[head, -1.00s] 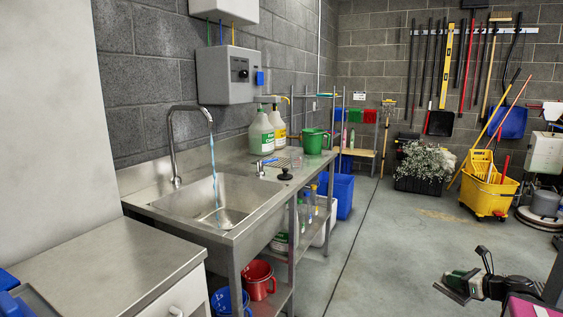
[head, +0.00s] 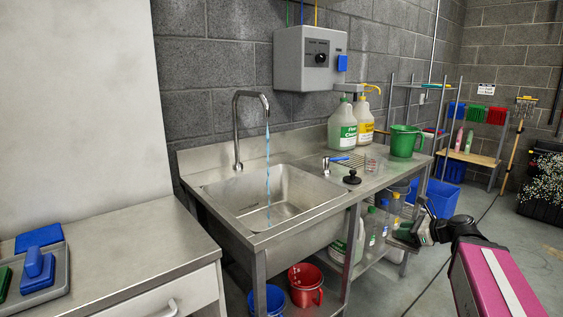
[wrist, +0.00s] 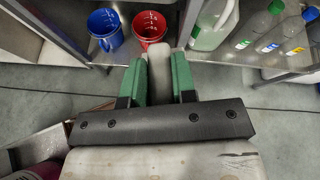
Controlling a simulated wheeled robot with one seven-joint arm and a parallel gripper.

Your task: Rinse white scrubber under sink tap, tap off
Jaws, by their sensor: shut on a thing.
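My gripper (head: 425,228) is at the right of the sink unit in the head view, low beside its lower shelf. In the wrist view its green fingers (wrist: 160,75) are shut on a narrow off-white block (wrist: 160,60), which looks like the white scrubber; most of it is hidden. The steel sink (head: 285,192) is at the centre of the head view, left of my gripper. The curved tap (head: 237,130) stands at its back left. A blue stream of water (head: 268,165) runs from the spout into the basin.
Jugs (head: 342,128), a green pitcher (head: 405,141) and a black stopper (head: 351,177) stand on the drainboard. Red (head: 306,285) and blue (head: 268,301) buckets are below. A grey tray (head: 50,282) with blue and green scrubbers lies on the left counter (head: 140,255).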

